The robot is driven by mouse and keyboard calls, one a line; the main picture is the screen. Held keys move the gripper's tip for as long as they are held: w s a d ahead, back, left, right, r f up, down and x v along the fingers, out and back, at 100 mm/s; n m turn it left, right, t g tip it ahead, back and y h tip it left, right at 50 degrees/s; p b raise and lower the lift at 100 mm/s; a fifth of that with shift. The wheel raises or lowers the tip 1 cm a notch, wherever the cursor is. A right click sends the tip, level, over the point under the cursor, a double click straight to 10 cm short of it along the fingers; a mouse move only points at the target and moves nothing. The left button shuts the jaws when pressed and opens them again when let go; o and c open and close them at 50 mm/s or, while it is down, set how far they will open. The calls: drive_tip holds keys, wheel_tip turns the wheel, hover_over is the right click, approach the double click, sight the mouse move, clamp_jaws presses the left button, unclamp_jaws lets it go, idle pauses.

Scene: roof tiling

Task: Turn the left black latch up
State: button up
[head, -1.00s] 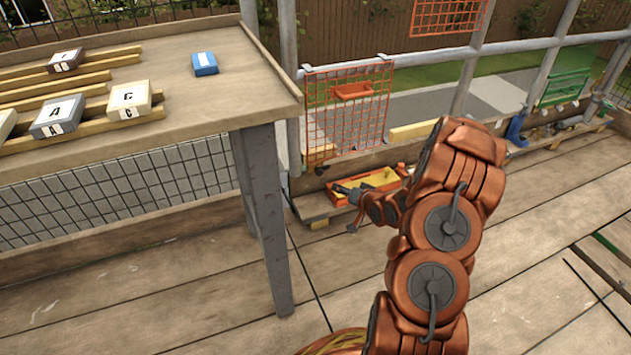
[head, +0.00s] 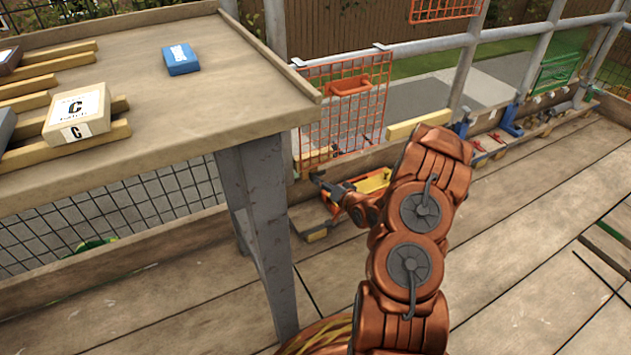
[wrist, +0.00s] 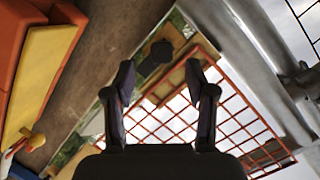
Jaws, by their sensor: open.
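In the wrist view a small dark rounded piece (wrist: 161,50), seemingly the left black latch, shows by a wooden block (wrist: 180,75) at the orange mesh panel (wrist: 250,120). My gripper (wrist: 160,76) is open, with its two dark fingers apart. The dark piece appears in line with the gap, just beyond the fingertips; I see no contact. In the head view my gripper (head: 328,188) is low by the lower left part of the orange mesh panel (head: 345,115). The latch cannot be made out there, and its turn angle is unclear.
An orange and yellow tray (head: 372,182) lies just right of my gripper. A wooden table (head: 200,100) with a blue block (head: 180,59) and a C-marked block (head: 80,115) stands at left, its grey leg (head: 262,230) near my arm. Open plank floor (head: 520,260) lies at right.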

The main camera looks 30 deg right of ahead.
drive_tip(key=b+x, duration=0.1)
drive_tip(key=x, duration=0.1)
drive_tip(key=b+x, duration=0.1)
drive_tip(key=x, duration=0.2)
drive_tip(key=shift+w+a, duration=0.25)
drive_tip(key=shift+c, duration=0.3)
